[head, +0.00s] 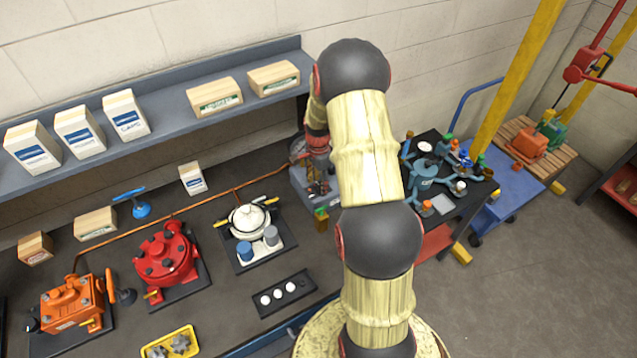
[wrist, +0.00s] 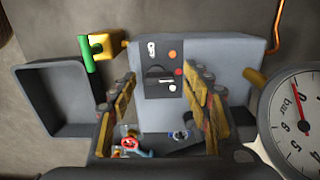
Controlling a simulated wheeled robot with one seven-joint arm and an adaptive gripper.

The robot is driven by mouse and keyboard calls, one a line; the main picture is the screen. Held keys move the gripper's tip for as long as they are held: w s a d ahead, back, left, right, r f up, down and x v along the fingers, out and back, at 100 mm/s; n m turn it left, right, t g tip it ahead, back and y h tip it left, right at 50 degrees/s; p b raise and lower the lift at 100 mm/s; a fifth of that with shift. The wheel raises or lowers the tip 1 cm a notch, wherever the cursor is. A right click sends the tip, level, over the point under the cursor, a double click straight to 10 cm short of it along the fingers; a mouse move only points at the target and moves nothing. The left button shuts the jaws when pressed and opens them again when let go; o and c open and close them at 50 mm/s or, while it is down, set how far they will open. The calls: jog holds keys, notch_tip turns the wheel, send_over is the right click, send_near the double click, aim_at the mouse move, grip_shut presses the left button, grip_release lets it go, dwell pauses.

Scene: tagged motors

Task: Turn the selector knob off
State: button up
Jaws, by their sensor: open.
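In the wrist view a grey box (wrist: 215,60) carries a dark control panel (wrist: 152,88) with white markings and small orange and red round parts. A dark, rounded shape (wrist: 158,71) at the panel's middle looks like the selector knob; its setting is too small to read. My gripper (wrist: 160,74) is open, with one yellow-and-dark finger on each side of the panel in the picture. In the head view the grey box (head: 299,180) is partly hidden by my arm.
A pressure gauge (wrist: 302,116) is close on the right in the wrist view. A yellow valve with a green handle (wrist: 88,54) and a grey tray (wrist: 54,100) are on the left. In the head view, red (head: 166,256) and orange (head: 72,300) machines stand on the bench.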

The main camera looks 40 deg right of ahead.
jog(key=shift+c, duration=0.2)
jog(key=c, duration=1.1)
jog(key=shift+n, duration=0.4)
jog(key=n+b, duration=0.1)
jog(key=n, duration=0.2)
jog(key=shift+a+n, duration=0.1)
jog(key=shift+n, duration=0.2)
jog(key=n+b, duration=0.1)
jog(key=n, duration=0.3)
jog(key=shift+a+n, duration=0.1)
jog(key=shift+n, duration=0.2)
jog(key=n+b, duration=0.1)
jog(key=n, duration=0.3)
jog(key=shift+s+n+b, duration=0.15)
jog(key=shift+n+b, duration=0.25)
jog(key=shift+n, duration=2.1)
